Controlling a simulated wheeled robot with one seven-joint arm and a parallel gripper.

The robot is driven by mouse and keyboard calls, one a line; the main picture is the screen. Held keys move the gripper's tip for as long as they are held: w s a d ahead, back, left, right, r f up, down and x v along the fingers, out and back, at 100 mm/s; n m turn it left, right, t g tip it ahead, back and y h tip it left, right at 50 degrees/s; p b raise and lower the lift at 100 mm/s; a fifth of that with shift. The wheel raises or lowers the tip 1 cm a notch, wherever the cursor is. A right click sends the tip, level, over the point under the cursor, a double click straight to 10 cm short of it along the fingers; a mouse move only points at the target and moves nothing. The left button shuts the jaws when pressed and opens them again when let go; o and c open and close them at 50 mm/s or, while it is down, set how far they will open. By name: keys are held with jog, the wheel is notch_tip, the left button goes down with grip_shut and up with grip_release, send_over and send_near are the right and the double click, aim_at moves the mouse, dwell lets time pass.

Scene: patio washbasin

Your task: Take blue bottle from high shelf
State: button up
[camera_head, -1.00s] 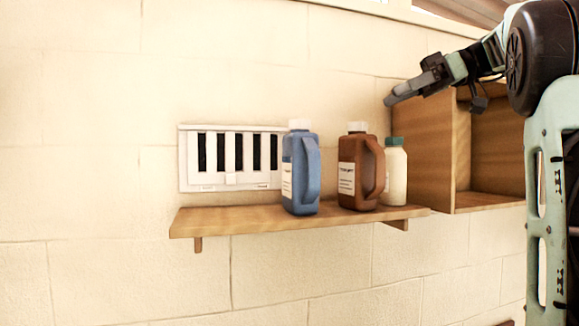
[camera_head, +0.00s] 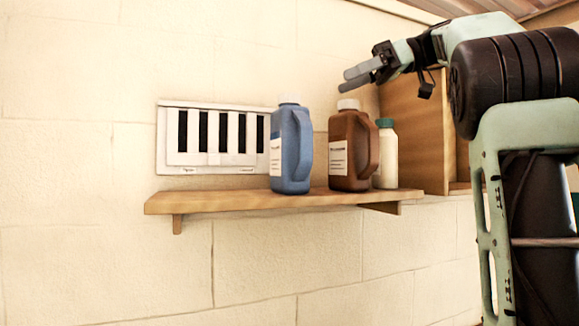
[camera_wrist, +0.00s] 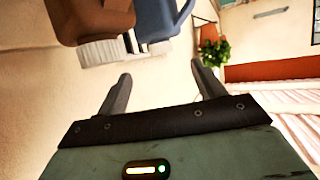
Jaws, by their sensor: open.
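The blue bottle (camera_head: 292,150) has a white cap and a side handle. It stands upright on the wooden shelf (camera_head: 250,200), left of a brown bottle (camera_head: 352,150). My gripper (camera_head: 348,82) is open and empty, up and to the right of the blue bottle, near the height of the brown bottle's cap. In the wrist view, the open fingers (camera_wrist: 160,85) point toward the blue bottle (camera_wrist: 155,15) and brown bottle (camera_wrist: 95,18) at the top edge, both only partly in view. Nothing is between the fingers.
A white bottle with a green cap (camera_head: 386,155) stands right of the brown one. An open wooden cabinet (camera_head: 415,130) is on the wall at right. A white vent (camera_head: 180,140) is behind the shelf's left part. The shelf's left end is bare.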

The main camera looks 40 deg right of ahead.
aim_at(298, 97)
jog(key=p+x, duration=0.1)
jog(key=x, duration=0.3)
jog(key=p+x, duration=0.2)
jog(key=x, duration=0.1)
jog(key=r+p+x, duration=0.1)
jog(key=x, duration=0.3)
jog(key=shift+w+a, duration=0.3)
jog(key=shift+a, duration=0.15)
jog(key=shift+w+a+f, duration=0.1)
jog(key=shift+w+f, duration=0.05)
jog(key=shift+f, duration=0.1)
jog(key=shift+r, duration=0.1)
grip_shut()
